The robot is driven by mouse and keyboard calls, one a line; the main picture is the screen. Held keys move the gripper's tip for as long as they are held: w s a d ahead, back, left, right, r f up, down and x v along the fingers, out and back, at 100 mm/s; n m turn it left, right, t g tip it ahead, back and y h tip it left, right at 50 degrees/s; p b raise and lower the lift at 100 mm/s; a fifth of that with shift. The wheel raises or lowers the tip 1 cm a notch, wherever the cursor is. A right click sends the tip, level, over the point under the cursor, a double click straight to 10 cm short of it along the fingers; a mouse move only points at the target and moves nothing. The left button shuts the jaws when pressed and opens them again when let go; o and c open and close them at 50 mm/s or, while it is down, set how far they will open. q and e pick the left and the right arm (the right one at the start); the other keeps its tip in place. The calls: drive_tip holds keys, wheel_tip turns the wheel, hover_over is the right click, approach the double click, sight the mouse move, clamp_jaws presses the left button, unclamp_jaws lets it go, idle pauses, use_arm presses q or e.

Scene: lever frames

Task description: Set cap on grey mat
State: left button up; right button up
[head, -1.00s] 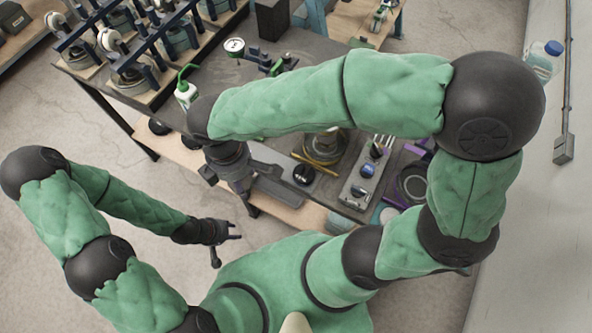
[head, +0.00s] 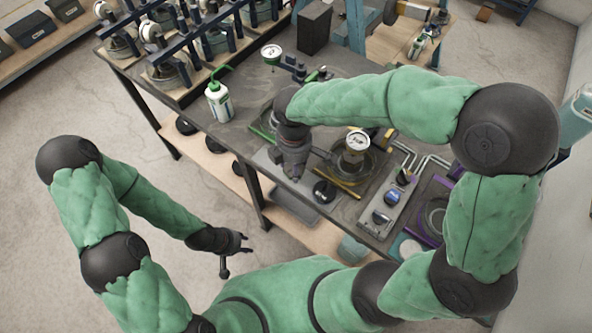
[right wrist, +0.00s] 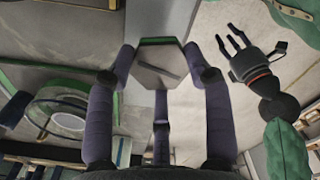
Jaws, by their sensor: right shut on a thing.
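My right gripper (head: 291,166) points down over the front of the bench, its fingers mostly hidden by its wrist in the head view. In the right wrist view the right gripper (right wrist: 161,95) is shut on a hexagonal grey-faced piece with a green edge, which I take for the cap (right wrist: 156,72). The cap does not show in the head view. A grey mat (head: 302,192) lies partly under and in front of the gripper; whether the cap touches it I cannot tell. My left gripper (head: 236,252) is open and empty, off the bench at the lower left.
A dark round knob (head: 323,190) lies by the mat's right side. A gauge-topped device (head: 357,142) and a panel with knobs (head: 392,198) stand to its right. A white bottle (head: 218,102) with green spout stands behind left. A rack (head: 185,45) fills the back left.

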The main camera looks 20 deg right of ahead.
drive_tip(key=shift+w+d+f, duration=0.1)
drive_tip(key=shift+d+f, duration=0.1)
drive_tip(key=shift+f, duration=0.05)
drive_tip(key=shift+w+d+f+b, duration=0.15)
drive_tip(key=shift+f+b, duration=0.45)
drive_tip(key=shift+f, duration=1.1)
drive_tip(key=shift+f, duration=0.2)
drive_tip(key=o, duration=1.4)
drive_tip(key=shift+o, duration=0.2)
wheel_tip(320, 180, up, 12)
drive_tip(key=p, duration=0.3)
drive_tip(key=shift+r, duration=0.2)
